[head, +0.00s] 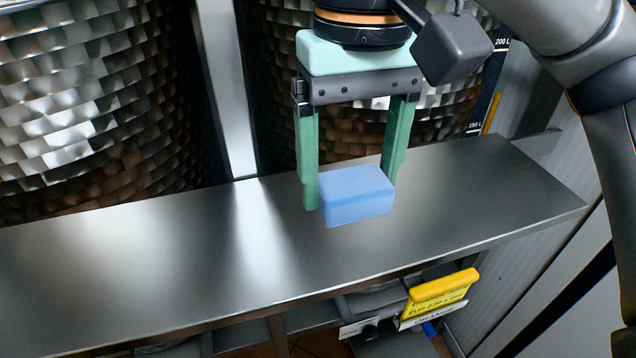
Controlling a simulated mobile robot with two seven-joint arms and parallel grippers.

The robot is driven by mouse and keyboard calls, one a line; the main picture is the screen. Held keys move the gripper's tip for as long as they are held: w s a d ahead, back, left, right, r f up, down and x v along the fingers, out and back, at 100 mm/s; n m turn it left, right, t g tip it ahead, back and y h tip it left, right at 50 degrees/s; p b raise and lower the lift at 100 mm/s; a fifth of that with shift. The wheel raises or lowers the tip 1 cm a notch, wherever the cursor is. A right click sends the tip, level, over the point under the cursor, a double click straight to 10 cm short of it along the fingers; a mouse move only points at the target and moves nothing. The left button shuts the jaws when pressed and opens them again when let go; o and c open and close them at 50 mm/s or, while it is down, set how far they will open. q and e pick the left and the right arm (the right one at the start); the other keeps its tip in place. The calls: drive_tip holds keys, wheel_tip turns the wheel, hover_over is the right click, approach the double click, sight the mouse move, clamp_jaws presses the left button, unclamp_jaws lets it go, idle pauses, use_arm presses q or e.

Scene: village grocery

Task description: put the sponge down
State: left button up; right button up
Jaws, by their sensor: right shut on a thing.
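The sponge (357,194) is a light blue block with rounded edges. My right gripper (350,190) comes down from the top with two green fingers, one at each side of the sponge, and is shut on it. The sponge is over the grey metal shelf (130,265), close to its surface. I cannot tell whether its underside touches the metal. My left gripper is not in view.
Large shiny metal drums (85,100) stand behind the shelf, with a pale upright post (226,90) between them. A yellow price tag holder (440,290) hangs below the front edge. The shelf left of the sponge is clear.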

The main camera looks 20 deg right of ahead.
sight(332, 184)
drive_tip(key=w+f, duration=0.5)
drive_tip(key=shift+f, duration=0.2)
drive_tip(key=shift+w+f+b, duration=0.2)
drive_tip(key=shift+f+b, duration=0.05)
drive_tip(key=shift+f, duration=0.75)
drive_tip(key=shift+w+f+b, duration=0.2)
drive_tip(key=shift+f+b, duration=0.05)
drive_tip(key=shift+f, duration=0.7)
drive_tip(key=shift+f, duration=0.1)
drive_tip(key=shift+f, duration=0.15)
drive_tip(key=o, duration=1.3)
